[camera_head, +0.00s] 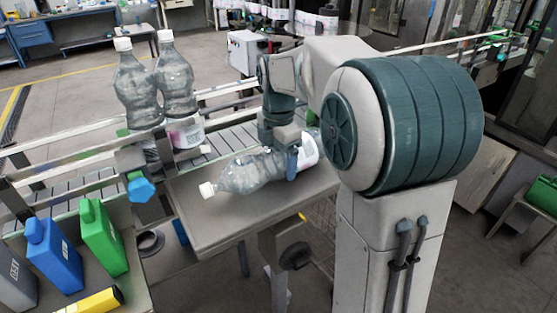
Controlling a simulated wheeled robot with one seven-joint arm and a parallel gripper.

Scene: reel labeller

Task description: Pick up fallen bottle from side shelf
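The fallen bottle (245,172) is clear plastic with a white cap and a pale label. It lies on its side on the grey side shelf (210,237), cap pointing left toward the shelf's left edge. My gripper (290,160) is at the bottle from above, near its label end. One blue finger shows against the near side of the bottle; the other finger is hidden behind it. I cannot tell whether the fingers press on the bottle or only stand beside it. The bottle appears to rest on the shelf.
Two upright bottles (137,85) (176,77) stand on the conveyor (100,178) behind the shelf, by metal rails. A blue knob (141,188) sticks out at the shelf's left. Green (103,238) and blue (53,256) containers stand at lower left. The shelf's front is clear.

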